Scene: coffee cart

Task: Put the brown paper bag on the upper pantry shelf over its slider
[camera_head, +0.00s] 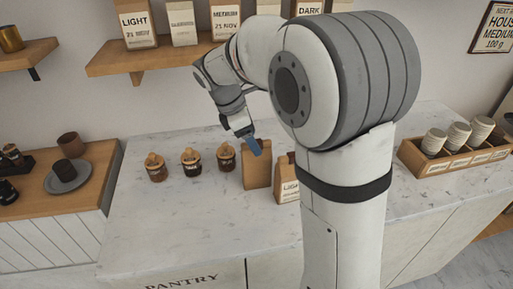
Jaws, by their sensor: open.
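A plain brown paper bag (257,174) stands upright on the marble pantry counter (150,225), left of a similar bag with a LIGHT label (288,188). My gripper (252,147) is open, with blue fingertips at the top of the brown bag; I cannot tell whether they touch it or straddle it. My arm hides part of the labelled bag. The wooden wall shelf (125,63) above the counter holds several labelled bags, one marked LIGHT (138,25) and one marked DARK (307,6). I cannot make out a slider.
Several small dark jars (191,162) with wooden lids stand left of the brown bag. A wooden crate (412,160) with stacked cups is at the right. A side counter at the left carries a cup on a grey plate (55,184). The counter's front left is clear.

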